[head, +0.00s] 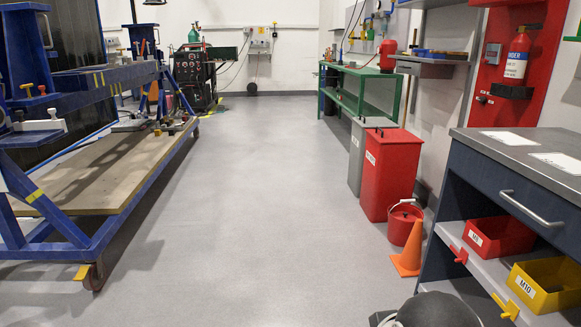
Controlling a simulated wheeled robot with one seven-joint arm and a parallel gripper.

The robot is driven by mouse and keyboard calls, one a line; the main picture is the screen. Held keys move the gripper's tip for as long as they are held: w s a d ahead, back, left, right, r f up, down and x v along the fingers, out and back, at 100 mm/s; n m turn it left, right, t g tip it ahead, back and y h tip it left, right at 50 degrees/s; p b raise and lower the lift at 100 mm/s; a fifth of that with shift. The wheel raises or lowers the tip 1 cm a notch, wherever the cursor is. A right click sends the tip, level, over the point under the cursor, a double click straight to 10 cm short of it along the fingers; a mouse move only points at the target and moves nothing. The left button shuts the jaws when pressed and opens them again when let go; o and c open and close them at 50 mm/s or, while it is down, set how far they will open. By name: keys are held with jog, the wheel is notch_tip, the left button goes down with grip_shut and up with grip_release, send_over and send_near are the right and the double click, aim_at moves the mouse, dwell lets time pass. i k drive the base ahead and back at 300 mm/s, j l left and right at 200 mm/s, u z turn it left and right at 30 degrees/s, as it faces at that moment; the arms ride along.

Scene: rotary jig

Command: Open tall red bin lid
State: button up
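The tall red bin (391,180) stands on the floor right of centre in the head view, with a white label on its front. Its red lid (398,137) lies flat across the top and looks closed, with a small dark handle near its left side. A tall grey bin (355,160) stands just behind it to the left. My gripper is not in view, so its state does not show.
A red bucket (405,222) and an orange cone (409,250) stand before the bin. A dark workbench (468,170) with red and yellow boxes fills the right. A blue wheeled frame (110,235) is at left. The grey floor (250,220) between is clear.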

aim_at(394, 136)
jog(key=i+z, duration=0.1)
jog(key=i, duration=1.05)
jog(key=i+j, duration=0.15)
jog(key=i, duration=1.05)
jog(key=i+z, duration=0.45)
jog(key=i, duration=0.25)
jog(key=i+j+z, duration=0.15)
jog(key=i+z, duration=0.3)
jog(key=i, duration=0.25)
jog(key=i+l+z, duration=0.2)
jog(key=i, duration=0.45)
jog(key=k+j, duration=0.05)
jog(key=j, duration=0.05)
